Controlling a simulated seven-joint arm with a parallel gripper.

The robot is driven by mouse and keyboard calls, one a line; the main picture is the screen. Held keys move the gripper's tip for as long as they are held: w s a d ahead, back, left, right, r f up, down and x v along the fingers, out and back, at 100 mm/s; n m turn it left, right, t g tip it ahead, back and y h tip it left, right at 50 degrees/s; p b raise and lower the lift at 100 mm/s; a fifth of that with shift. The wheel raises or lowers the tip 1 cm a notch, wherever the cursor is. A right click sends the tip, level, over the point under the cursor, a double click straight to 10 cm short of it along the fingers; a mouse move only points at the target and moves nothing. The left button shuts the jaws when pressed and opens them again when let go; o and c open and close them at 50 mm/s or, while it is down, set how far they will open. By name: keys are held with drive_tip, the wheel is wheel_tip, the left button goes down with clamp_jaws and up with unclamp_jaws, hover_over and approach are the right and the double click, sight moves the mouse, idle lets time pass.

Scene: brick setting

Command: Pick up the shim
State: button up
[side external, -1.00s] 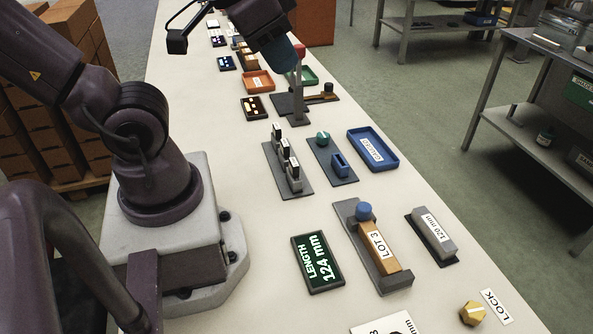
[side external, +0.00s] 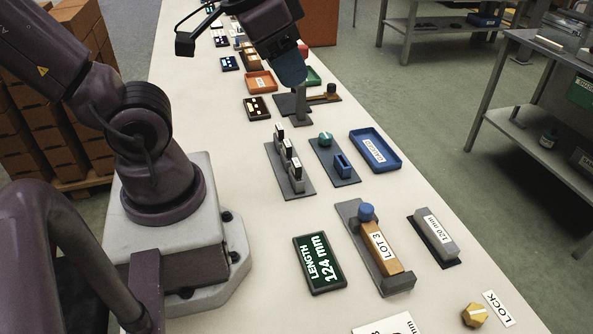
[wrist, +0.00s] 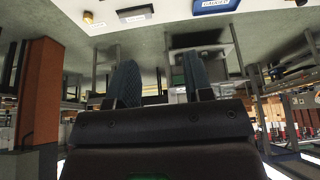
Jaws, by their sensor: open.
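No part is labelled as a shim. A dark rack (side external: 304,190) in the side view holds several small grey pieces with white labels (side external: 286,147); I cannot tell whether one of these is the shim. My gripper (side external: 293,76) is above the far part of the bench, beyond that rack, close to a grey upright stand (side external: 300,104) in the picture. I cannot tell whether it touches the stand. In the wrist view the two blue fingers of my gripper (wrist: 160,80) are spread apart with nothing seen between them.
A blue tray (side external: 396,164) and a plate with a green knob (side external: 326,139) lie right of the rack. Nearer are a LOT 3 fixture (side external: 352,219), a 120 mm block (side external: 436,238) and a 124 mm display (side external: 336,284). An orange tray (side external: 248,86) lies left of the stand.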

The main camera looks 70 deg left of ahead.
drive_tip(key=w+f+n+t+h, duration=0.1)
drive_tip(key=w+f+n+t, duration=0.1)
drive_tip(key=w+f+n, duration=1)
drive_tip(key=n+g+y, duration=0.5)
drive_tip(key=n+g, duration=0.1)
drive_tip(key=g, duration=0.1)
approach(297, 163)
drive_tip(key=x, duration=0.5)
drive_tip(key=shift+a, duration=0.25)
drive_tip(key=shift+x, duration=2.7)
drive_tip(key=shift+d, duration=0.15)
clamp_jaws()
